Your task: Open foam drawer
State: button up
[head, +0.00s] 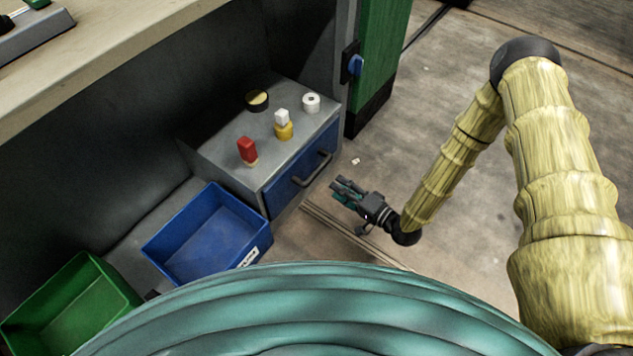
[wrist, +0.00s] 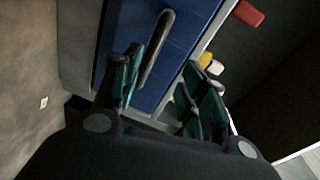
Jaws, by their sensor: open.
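The foam drawer has a blue front (head: 290,186) and sits in a grey cabinet (head: 215,150) under the workbench. It looks shut. Its dark bar handle (head: 314,170) runs across the front. My gripper (head: 345,187) is open and empty, to the right of the drawer front and apart from the handle in the head view. In the wrist view my gripper (wrist: 160,95) has its two green-padded fingers spread. The handle (wrist: 154,50) shows beyond them, nearer the left finger, with the blue drawer front (wrist: 180,55) behind it.
On the cabinet top stand a red block (head: 247,149), a yellow item (head: 283,131) with a white block on it, a white roll (head: 311,103) and a black-rimmed roll (head: 257,100). A blue bin (head: 205,235) and green bin (head: 70,305) are at left.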

aim_at(317, 171)
jog(key=f+y+b, duration=0.1)
jog(key=b, duration=0.1)
jog(key=w+f+y+b, duration=0.1)
jog(key=f+b, duration=0.1)
jog(key=w+f+y+b, duration=0.1)
jog(key=b, duration=0.2)
jog(key=shift+w+d+f+m+t+y, duration=0.2)
jog(key=shift+d+f+m+t+y, duration=0.1)
jog(key=shift+d+m+t+y, duration=0.1)
jog(key=shift+b+x, duration=2.3)
jog(key=shift+x, duration=3.05)
jog(key=shift+r, duration=0.1)
jog(key=shift+c, duration=0.3)
grip_shut()
